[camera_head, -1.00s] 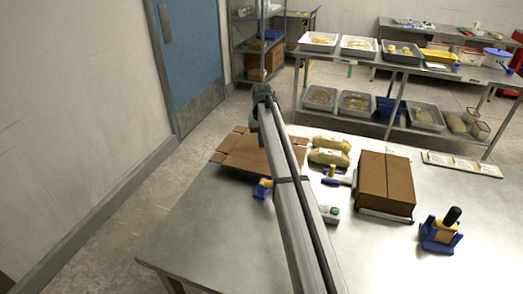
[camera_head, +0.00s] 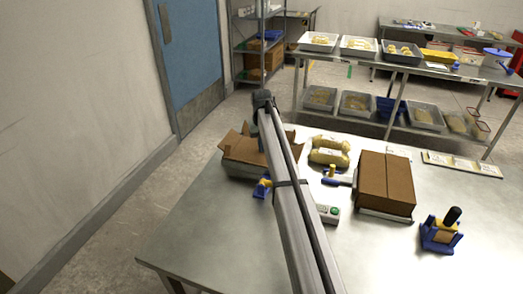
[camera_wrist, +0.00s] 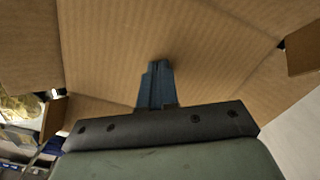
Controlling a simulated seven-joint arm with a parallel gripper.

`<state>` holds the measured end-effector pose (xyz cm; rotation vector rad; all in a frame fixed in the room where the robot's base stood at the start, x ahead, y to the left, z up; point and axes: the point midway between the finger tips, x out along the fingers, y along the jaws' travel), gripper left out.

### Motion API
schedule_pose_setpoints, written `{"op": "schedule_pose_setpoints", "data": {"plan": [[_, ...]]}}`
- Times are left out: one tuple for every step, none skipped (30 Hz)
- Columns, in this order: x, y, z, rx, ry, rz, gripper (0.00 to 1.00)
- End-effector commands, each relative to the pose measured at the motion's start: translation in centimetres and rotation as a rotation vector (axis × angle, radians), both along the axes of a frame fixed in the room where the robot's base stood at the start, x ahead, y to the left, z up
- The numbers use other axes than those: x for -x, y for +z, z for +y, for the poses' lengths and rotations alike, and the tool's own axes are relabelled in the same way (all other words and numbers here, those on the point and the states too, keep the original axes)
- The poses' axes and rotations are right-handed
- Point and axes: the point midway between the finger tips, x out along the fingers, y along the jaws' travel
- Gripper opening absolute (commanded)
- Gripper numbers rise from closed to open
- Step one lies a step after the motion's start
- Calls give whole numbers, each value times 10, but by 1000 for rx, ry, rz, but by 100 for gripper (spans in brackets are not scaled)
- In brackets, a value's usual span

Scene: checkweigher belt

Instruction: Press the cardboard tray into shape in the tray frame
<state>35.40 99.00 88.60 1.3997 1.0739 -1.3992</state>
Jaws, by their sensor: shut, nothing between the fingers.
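The cardboard tray (camera_head: 242,151) is at the far left of the steel table, with its flaps standing up at an angle around a sunken middle. The arm hides part of its right side in the head view. In the wrist view the brown cardboard (camera_wrist: 215,55) fills most of the picture, with walls rising around my gripper. My gripper (camera_wrist: 158,66) is shut and empty, its fingertips down at the tray's bottom panel. I cannot tell how firmly they touch. The tray frame is mostly hidden under the cardboard; a blue and yellow piece (camera_head: 262,188) shows at its near corner.
Right of the arm are yellowish filled bags (camera_head: 329,150), a blue-handled tool (camera_head: 338,178), a box with a green button (camera_head: 330,214), a closed carton (camera_head: 386,183) and a blue stand with a black knob (camera_head: 441,232). The table's front left is clear.

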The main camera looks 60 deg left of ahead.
Motion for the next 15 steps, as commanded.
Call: {"op": "schedule_pose_setpoints", "data": {"plan": [[0,-2,0,0,0,0,0],[0,-3,0,1,0,0,0],[0,-4,0,1,0,0,0],[0,-4,0,1,0,0,0],[0,-5,0,1,0,0,0],[0,-6,0,1,0,0,0],[0,-7,0,1,0,0,0],[0,-7,0,1,0,0,0],[0,-8,0,1,0,0,0],[0,-9,0,1,0,0,0],[0,-10,0,1,0,0,0],[0,-10,0,1,0,0,0],[0,-11,0,1,0,0,0],[0,-12,0,1,0,0,0],[0,-13,0,1,0,0,0]]}}
